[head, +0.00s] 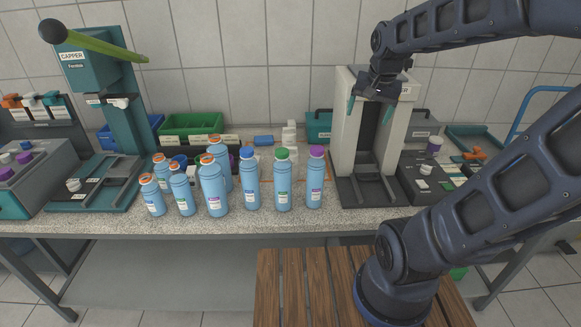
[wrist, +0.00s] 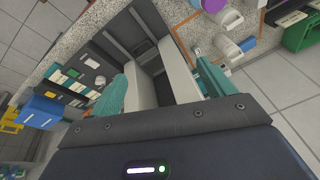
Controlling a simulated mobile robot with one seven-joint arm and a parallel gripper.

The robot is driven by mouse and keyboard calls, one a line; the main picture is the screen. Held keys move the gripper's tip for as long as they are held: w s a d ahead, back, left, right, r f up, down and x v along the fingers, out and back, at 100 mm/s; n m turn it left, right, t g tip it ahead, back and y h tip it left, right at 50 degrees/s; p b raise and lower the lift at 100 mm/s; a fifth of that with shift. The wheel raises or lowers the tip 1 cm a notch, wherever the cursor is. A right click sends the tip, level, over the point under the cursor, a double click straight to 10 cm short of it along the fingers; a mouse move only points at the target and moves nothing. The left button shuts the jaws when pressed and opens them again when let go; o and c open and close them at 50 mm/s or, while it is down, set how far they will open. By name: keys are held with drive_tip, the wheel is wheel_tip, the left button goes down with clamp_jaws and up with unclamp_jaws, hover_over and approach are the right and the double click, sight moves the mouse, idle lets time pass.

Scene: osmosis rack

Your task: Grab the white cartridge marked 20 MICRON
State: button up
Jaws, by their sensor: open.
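I cannot read a 20 MICRON marking in either view, so I cannot tell which item is that cartridge. Small white upright pieces (head: 289,133) stand at the back middle of the bench, partly behind the blue bottles. White cylindrical pieces (wrist: 229,19) show at the top right of the wrist view, too small to read. My gripper (head: 370,108) is open and empty, high in front of the grey-white press-like stand (head: 345,130). Its two teal fingers also show in the wrist view (wrist: 165,82), spread apart above the dark base of the stand.
Several blue bottles (head: 251,185) with coloured caps fill the bench front, left of the stand. A green bin (head: 190,124) and the teal capper (head: 90,75) are at left. A black tray of small parts (head: 425,185) lies right of the stand. Bare speckled bench (head: 250,222) runs along the front.

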drive_tip(key=w+a+f+m+g, duration=0.2)
drive_tip(key=w+a+f+m, duration=0.4)
drive_tip(key=w+a, duration=0.5)
drive_tip(key=m+g, duration=0.1)
drive_tip(key=m, duration=0.4)
approach(290, 158)
drive_tip(key=w, duration=0.1)
drive_tip(key=w+f, duration=0.1)
drive_tip(key=w, duration=0.1)
drive_tip(key=shift+w+a+f, duration=0.1)
drive_tip(key=shift+w+a, duration=0.05)
drive_tip(key=shift+w, duration=0.1)
drive_tip(key=shift+a+f, duration=0.1)
drive_tip(key=shift+f, duration=0.15)
wheel_tip(290, 158, down, 10)
drive_tip(key=shift+s+f, duration=0.1)
drive_tip(key=shift+f, duration=0.15)
drive_tip(key=c, duration=1.2)
drive_tip(key=shift+o, duration=0.2)
